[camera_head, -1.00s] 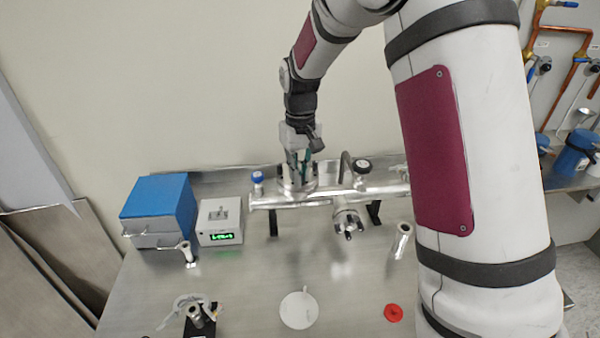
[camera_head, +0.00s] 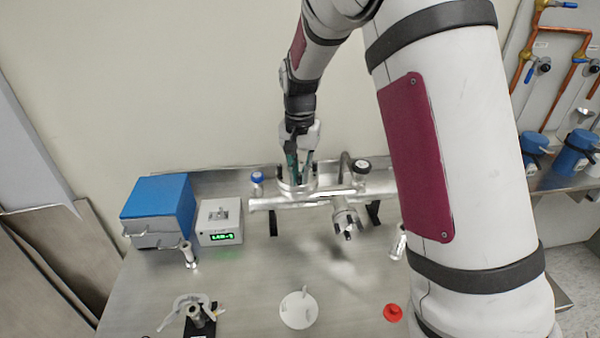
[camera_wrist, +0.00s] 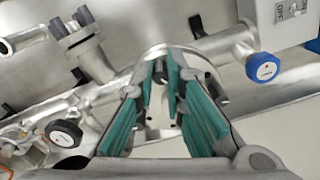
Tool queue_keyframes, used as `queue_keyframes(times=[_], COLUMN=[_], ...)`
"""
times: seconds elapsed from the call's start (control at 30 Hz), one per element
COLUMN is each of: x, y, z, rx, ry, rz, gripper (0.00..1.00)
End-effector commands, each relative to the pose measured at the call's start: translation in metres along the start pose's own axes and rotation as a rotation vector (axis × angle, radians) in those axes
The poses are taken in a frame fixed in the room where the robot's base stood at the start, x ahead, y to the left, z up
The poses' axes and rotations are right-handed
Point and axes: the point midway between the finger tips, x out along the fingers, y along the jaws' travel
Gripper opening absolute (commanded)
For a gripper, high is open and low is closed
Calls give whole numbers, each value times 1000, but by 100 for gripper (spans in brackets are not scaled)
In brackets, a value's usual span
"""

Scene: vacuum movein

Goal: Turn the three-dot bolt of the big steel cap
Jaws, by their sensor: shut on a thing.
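The big steel cap (camera_head: 297,191) is on top of the horizontal steel pipe at the back of the bench. It also shows in the wrist view (camera_wrist: 205,62), partly behind my fingers. My gripper (camera_head: 299,178) points down at the cap, its teal-padded fingers reaching its upper side. In the wrist view my gripper (camera_wrist: 161,88) has its two fingertips close around a small dark bolt (camera_wrist: 160,70) at the cap. It is shut on this bolt. The fingers hide much of it, and no dot marks can be made out.
A blue-knobbed valve (camera_head: 257,178) stands left of the cap, and a black-knobbed gauge or valve (camera_head: 362,167) right of it. A clamped side port (camera_head: 346,218) juts forward. A blue box (camera_head: 158,208) and grey display box (camera_head: 219,223) stand left. A white disc (camera_head: 299,310) lies in front.

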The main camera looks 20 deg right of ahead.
Motion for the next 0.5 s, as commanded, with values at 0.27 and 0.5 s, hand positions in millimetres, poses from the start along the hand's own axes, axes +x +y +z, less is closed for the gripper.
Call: queue_keyframes(times=[0.27, 0.5], x=[0, 0], y=[-1, -1], z=[2, 2], rx=[35, 36], ry=[-4, -4], rz=[-1, -1], gripper=[0, 0])
